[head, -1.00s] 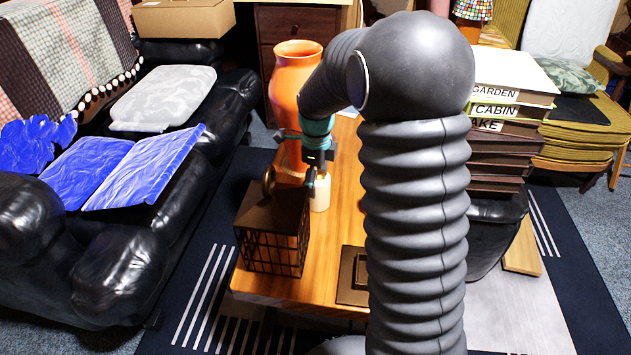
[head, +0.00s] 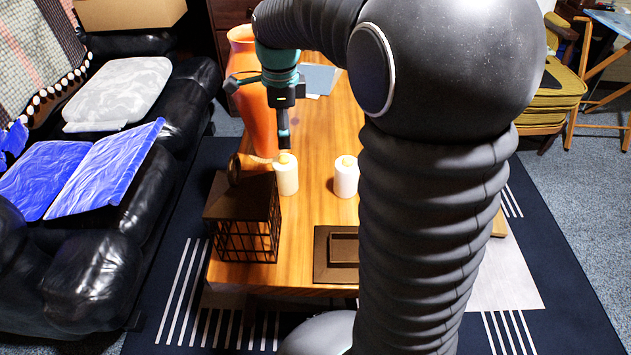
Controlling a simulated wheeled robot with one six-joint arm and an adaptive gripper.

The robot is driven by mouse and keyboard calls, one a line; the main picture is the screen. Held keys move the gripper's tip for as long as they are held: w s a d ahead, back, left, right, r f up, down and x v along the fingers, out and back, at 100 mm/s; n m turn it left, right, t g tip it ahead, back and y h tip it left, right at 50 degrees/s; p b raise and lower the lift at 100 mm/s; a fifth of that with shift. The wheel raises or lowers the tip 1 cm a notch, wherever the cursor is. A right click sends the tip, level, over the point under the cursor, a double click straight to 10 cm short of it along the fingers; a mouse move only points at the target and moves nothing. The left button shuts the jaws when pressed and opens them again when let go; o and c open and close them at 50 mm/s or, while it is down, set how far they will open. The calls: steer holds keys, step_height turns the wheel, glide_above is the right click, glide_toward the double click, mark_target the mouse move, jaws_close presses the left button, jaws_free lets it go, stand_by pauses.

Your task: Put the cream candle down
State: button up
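Two pale, cream-white candles with yellowish tops stand upright on the wooden table (head: 308,245). The left candle (head: 287,179) is beside the dark lantern, and the right candle (head: 346,181) stands apart from it, near my arm. I cannot tell from colour which one is the cream candle. My gripper (head: 284,146) points down directly over the left candle, its tip at or just above the candle's top. The fingers are seen edge-on, so their opening is hidden. No candle appears lifted off the table.
A dark lantern cage (head: 245,215) stands at the table's left edge. An orange vase (head: 256,120) is close behind my gripper. A flat brown box or frame (head: 336,254) lies near the front edge. Bare table lies between the candles and towards the back. A black sofa (head: 75,270) is left.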

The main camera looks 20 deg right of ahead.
steer(key=s+r+n+t, duration=0.2)
steer(key=s+n+t, duration=0.2)
steer(key=s+n, duration=1.6)
steer(key=s, duration=0.3)
steer(key=shift+s+n+t, duration=0.4)
steer(key=shift+r, duration=0.1)
